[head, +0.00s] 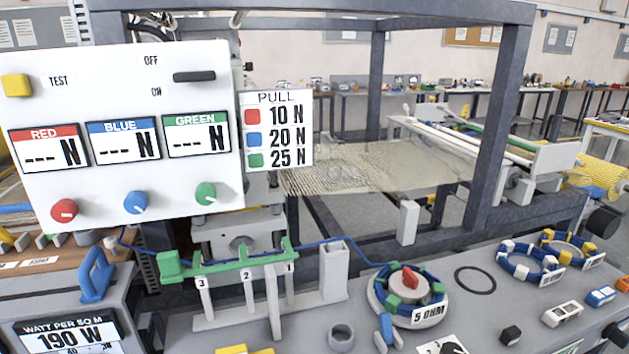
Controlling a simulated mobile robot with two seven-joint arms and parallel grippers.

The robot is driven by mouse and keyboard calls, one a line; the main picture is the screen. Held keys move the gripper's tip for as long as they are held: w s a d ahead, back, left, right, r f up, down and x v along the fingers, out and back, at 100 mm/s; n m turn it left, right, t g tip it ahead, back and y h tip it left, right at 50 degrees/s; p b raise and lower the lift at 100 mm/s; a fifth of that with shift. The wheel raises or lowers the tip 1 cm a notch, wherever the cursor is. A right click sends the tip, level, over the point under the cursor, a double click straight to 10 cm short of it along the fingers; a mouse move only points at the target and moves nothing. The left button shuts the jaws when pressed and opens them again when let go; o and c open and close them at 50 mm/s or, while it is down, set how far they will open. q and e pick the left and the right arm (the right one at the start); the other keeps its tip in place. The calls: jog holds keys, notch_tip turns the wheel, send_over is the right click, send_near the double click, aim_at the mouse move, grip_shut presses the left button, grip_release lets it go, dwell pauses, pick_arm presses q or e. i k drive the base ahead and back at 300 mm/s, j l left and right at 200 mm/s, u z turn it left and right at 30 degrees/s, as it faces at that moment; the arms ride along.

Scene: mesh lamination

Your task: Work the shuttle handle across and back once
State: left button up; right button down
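No part in the head view is labelled as the shuttle handle, so I cannot tell for sure which it is. A green rail (235,262) stands on grey posts marked 3, 2 and 1 from left to right. A green block (170,266) sits at its left end. A blue wire (330,241) runs along the rail and on to a round spool (408,293) with a red knob, labelled 5 OHM. A blue looped handle (97,274) stands on the box at the left. Neither of my grippers is in view.
A white panel (120,185) with three blank force readouts and knobs blocks the upper left. A wire mesh (335,172) stretches inside a dark frame (500,115) behind. Blue rings (530,262), a black ring (475,281) and small blocks lie on the grey bench at right.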

aim_at(94, 288)
jog(key=u, duration=1.4)
